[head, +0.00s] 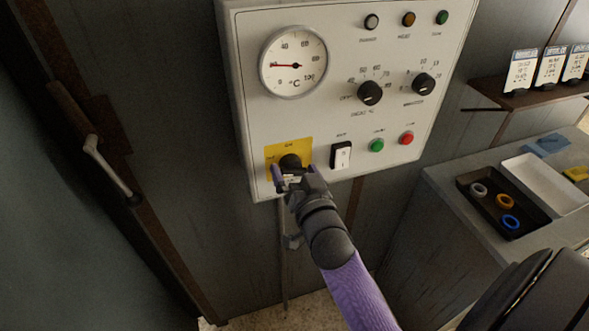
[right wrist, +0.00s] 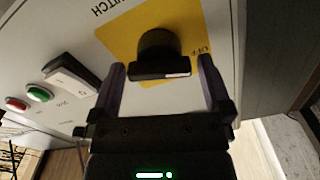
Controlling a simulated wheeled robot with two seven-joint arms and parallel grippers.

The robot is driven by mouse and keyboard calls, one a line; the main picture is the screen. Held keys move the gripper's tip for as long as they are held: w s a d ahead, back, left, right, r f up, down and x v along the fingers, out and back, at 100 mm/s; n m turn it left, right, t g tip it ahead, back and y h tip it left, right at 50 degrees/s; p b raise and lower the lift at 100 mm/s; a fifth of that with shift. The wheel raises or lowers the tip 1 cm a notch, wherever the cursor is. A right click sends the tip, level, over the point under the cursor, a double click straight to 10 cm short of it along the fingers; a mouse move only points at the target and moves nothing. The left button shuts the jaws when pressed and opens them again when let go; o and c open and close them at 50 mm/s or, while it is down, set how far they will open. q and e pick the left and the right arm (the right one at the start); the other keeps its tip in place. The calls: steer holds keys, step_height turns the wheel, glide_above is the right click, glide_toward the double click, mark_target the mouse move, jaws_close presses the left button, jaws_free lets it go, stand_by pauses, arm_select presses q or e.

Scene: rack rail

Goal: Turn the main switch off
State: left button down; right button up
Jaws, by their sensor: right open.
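The main switch is a black rotary knob (head: 290,162) on a yellow plate (head: 304,147) at the lower left of the white control panel. In the right wrist view the knob (right wrist: 158,52) stands out from the plate, with a flat grip bar and a pale mark. An OFF label shows beside it on the plate. My right gripper (head: 294,178) is open at the knob. In the right wrist view its two fingers (right wrist: 162,75) lie on either side of the grip bar, with a gap on each side. My left gripper is not in view.
The panel (head: 337,75) also holds a dial gauge (head: 293,63), two black knobs, a rocker switch (head: 341,156), green and red buttons, and lamps. A table with a black tray (head: 510,232) of rings stands right. A door handle (head: 107,165) is at left.

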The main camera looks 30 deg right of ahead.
steer(key=shift+w, duration=0.25)
steer(key=c, duration=1)
steer(key=shift+r+n+p, duration=0.15)
steer(key=shift+n+p, duration=0.4)
steer(key=shift+n, duration=0.15)
steer(key=shift+c, duration=0.3)
steer(key=shift+n, duration=0.6)
steer(key=shift+n+p, duration=0.3)
steer(key=shift+n, duration=0.3)
steer(key=o, duration=1.1)
steer(key=shift+c, duration=0.2)
steer(key=v, duration=1)
steer(key=shift+b, duration=0.4)
